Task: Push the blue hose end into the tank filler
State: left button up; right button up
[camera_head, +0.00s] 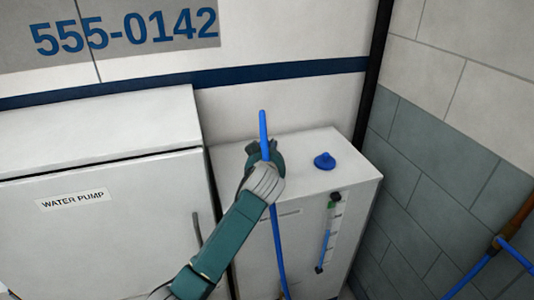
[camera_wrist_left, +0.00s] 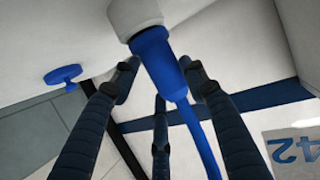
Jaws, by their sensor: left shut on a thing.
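My left gripper (camera_head: 263,152) is over the top of the white tank (camera_head: 345,190), shut on the blue hose end (camera_wrist_left: 158,62). In the left wrist view the fingers (camera_wrist_left: 160,75) stand around the blue end, which meets a pale cylindrical neck (camera_wrist_left: 136,16). I cannot tell how deep it sits, or whether the neck is the tank filler or part of the hose end. The blue hose (camera_head: 263,125) rises above the gripper; a length also hangs down the tank front. In the head view my gripper hides the filler area. My right gripper is in neither view.
A blue cap (camera_head: 324,161) lies on the tank top, right of my gripper. A level gauge (camera_head: 328,235) is on the tank front. The water pump cabinet (camera_head: 100,215) stands close on the left. At far right is a brown handle (camera_head: 523,215) with blue tubing.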

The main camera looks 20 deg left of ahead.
pick_arm(q)
jog(key=shift+f, duration=0.25)
jog(key=o, duration=1.5)
jog(key=shift+f, duration=0.1)
jog(key=shift+s, duration=0.15)
